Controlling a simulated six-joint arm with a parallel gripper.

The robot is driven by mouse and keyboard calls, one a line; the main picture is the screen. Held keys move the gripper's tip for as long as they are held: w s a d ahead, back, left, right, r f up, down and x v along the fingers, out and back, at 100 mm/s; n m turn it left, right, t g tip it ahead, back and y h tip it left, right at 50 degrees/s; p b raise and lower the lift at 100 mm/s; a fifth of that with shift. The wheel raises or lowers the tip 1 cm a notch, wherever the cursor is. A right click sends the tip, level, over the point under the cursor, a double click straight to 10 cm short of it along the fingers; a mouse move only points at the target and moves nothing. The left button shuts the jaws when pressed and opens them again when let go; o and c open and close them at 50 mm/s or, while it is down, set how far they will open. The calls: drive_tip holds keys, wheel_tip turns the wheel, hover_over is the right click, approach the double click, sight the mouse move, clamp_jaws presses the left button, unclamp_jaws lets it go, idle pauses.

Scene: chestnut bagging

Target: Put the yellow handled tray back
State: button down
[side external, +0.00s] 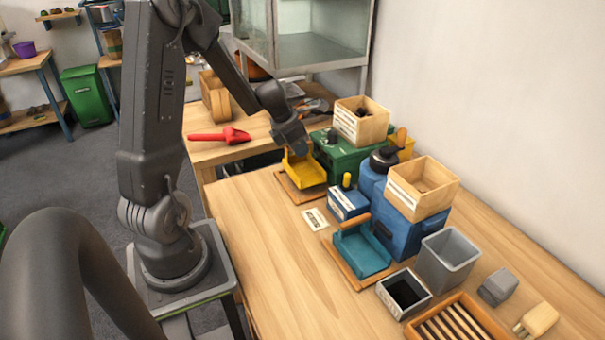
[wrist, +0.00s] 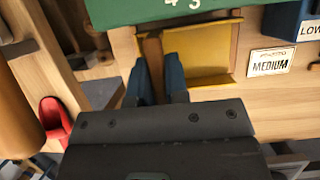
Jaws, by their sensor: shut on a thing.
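The yellow handled tray (side external: 308,172) is at the far part of the workbench, over a wooden board (side external: 287,188). It looks level; I cannot tell whether it rests on the board or is just above it. My gripper (side external: 295,150) reaches down to its handle side. In the wrist view the tray (wrist: 207,68) lies beyond my fingers, and its brown handle (wrist: 152,48) is between the two blue fingertips (wrist: 159,70). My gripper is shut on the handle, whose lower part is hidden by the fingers.
A green box (side external: 345,155) with a wooden crate (side external: 361,121) stands close behind the tray. A small blue box (side external: 347,203) and a "MEDIUM" label (wrist: 270,62) are nearby. A teal tray (side external: 362,250) sits nearer. A red scoop (side external: 222,136) lies left. The near-left bench is clear.

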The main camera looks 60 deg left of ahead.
sight(304, 162)
drive_tip(key=shift+f, duration=1.35)
drive_tip(key=c, duration=1.1)
unclamp_jaws()
drive_tip(key=shift+f, duration=0.1)
